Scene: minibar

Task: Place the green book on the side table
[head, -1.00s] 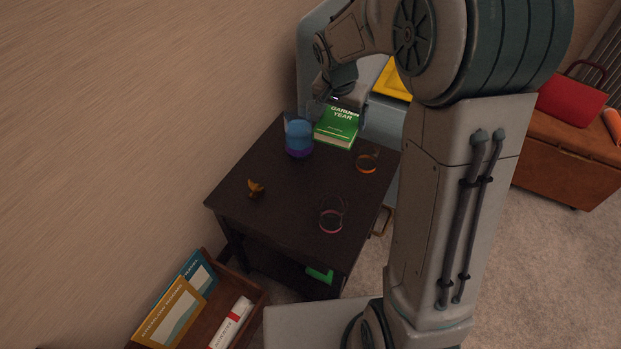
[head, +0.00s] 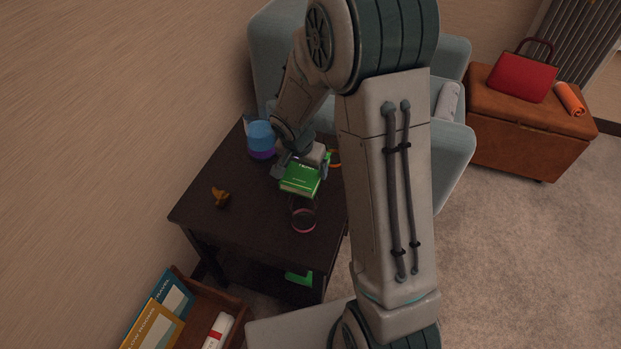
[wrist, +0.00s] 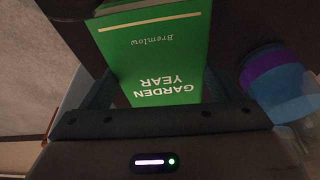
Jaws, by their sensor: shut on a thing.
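The green book (head: 299,182), titled "Garden Year", is in my gripper (head: 302,172) over the middle of the dark side table (head: 244,224). In the wrist view the book (wrist: 165,52) fills the space between the two fingers of my gripper (wrist: 160,88), cover facing the camera. My gripper is shut on it. The book looks roughly flat, and I cannot tell whether its underside touches the tabletop. My arm hides the table's right part.
A blue and purple jug (head: 261,139) stands at the table's back; it also shows in the wrist view (wrist: 278,82). The front left tabletop is clear.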

